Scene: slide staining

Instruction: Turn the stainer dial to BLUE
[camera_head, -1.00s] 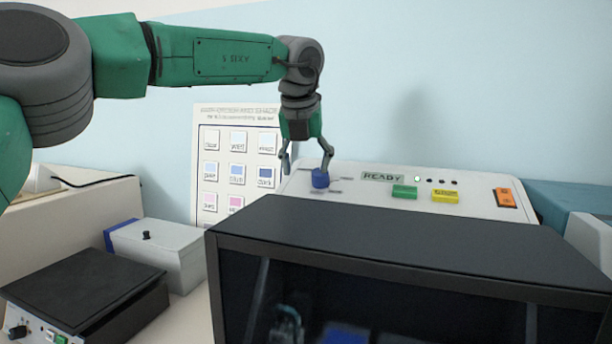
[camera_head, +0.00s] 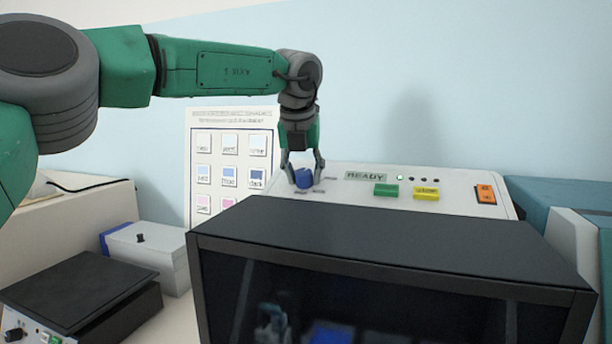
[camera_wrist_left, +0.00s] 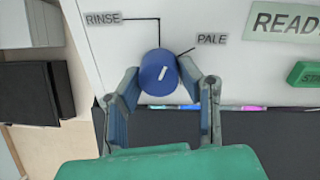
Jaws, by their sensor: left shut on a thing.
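The blue stainer dial (camera_head: 304,179) sits at the left of the stainer's white top panel (camera_head: 450,203). My left gripper (camera_head: 303,176) reaches down from above with its fingers on both sides of the dial and is shut on it. In the left wrist view the dial (camera_wrist_left: 159,73) lies between the fingertips of the left gripper (camera_wrist_left: 160,80). Its white pointer mark tilts slightly, its upper end to the right. Labels RINSE (camera_wrist_left: 103,18) and PALE (camera_wrist_left: 212,39) show beside it; no BLUE label is readable. My right gripper is not in view.
The panel also carries a READY display (camera_head: 365,176), a green button (camera_head: 386,190), a yellow button (camera_head: 426,193) and an orange switch (camera_head: 486,194). A dark-topped hood (camera_head: 390,250) stands in front. A colour chart (camera_head: 230,150) is behind left. A white box (camera_head: 150,255) stands left.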

